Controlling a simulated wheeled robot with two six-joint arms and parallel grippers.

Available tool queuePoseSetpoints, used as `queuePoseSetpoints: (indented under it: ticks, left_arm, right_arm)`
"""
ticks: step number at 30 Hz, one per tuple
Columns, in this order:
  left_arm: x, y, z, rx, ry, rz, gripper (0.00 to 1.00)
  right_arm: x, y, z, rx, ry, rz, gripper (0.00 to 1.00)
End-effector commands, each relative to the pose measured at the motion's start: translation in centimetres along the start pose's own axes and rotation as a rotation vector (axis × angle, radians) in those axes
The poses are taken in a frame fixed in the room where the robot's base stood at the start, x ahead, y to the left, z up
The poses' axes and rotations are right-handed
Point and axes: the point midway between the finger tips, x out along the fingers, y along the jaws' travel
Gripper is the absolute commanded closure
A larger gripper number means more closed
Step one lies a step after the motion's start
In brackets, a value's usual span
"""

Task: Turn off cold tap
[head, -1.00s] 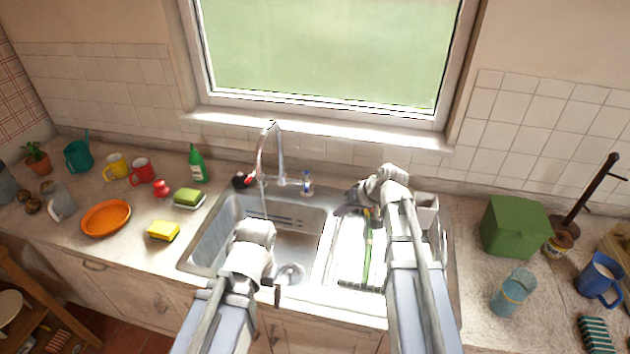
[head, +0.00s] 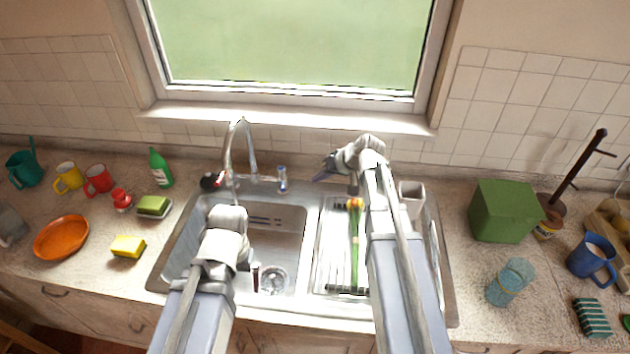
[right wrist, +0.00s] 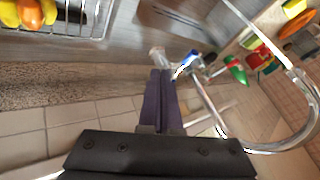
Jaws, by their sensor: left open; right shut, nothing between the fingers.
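The cold tap (head: 282,180), with a blue mark on its handle, stands right of the curved spout (head: 240,150) behind the sink. It also shows in the right wrist view (right wrist: 187,66). The red-marked tap (head: 212,181) is left of the spout. A thin pale streak below the spout looks like running water. My right gripper (head: 318,177) is shut and empty, just right of the cold tap. Its purple fingertips (right wrist: 160,72) appear close beside the tap; contact is unclear. My left gripper (head: 256,277) is open over the sink's front, mostly hidden by its wrist.
A green bottle (head: 160,168) and sponges (head: 128,246) are left of the sink. The window sill (head: 290,117) is behind the taps.

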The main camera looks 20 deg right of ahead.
Motion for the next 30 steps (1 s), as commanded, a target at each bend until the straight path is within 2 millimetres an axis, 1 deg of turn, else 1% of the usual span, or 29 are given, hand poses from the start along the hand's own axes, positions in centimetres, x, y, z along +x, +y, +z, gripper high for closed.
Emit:
queuePoseSetpoints:
  ticks: [1,6,12,13,14,18,24,30]
  left_arm:
    - [1.6,0.1,-0.1,0.000,0.000,0.000,0.00]
    - [4.0,0.4,-0.2,-0.001,0.000,0.000,0.00]
    - [6.4,0.6,-0.4,-0.002,0.000,0.000,0.00]
    - [5.6,0.5,-0.3,-0.002,0.000,0.000,0.00]
    - [5.2,0.5,-0.3,-0.002,0.000,0.000,0.00]
    - [4.9,0.5,-0.3,-0.002,0.000,0.000,0.00]
    - [4.8,0.5,-0.3,-0.002,0.000,0.000,0.00]
    - [4.8,0.5,-0.3,-0.002,0.000,0.000,0.00]
  right_arm:
    - [1.7,0.4,0.2,-0.002,-0.001,0.000,1.00]
    - [4.9,0.4,0.2,-0.002,0.000,0.000,1.00]
    - [8.1,0.3,0.2,-0.001,0.000,0.000,1.00]
    - [7.8,-0.5,-0.1,-0.002,-0.001,-0.001,1.00]
    - [7.7,-1.2,-0.2,-0.004,-0.001,-0.001,1.00]
    - [8.2,-2.7,-0.3,-0.003,-0.001,0.000,1.00]
    - [8.6,-3.6,-0.4,0.000,0.000,0.001,1.00]
    - [8.7,-3.7,-0.4,0.000,0.001,0.001,1.00]
